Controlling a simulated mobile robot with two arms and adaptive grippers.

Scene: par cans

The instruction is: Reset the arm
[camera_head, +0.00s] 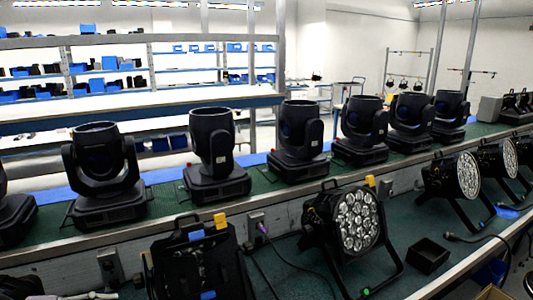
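A par can (357,220) with a round face of several lenses stands on the green bench, tilted on its black bracket and facing right. More par cans (468,175) stand further along the bench at the right. A black unit (200,262) with yellow and blue pieces on it is at the bottom left of centre; its lower part is cut off by the frame.
Several black moving-head lights (103,165) stand in a row on the raised green shelf behind. A small black open box (428,256) sits right of the near par can. Loose cables lie on the bench. Racks with blue bins (110,62) stand at the back.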

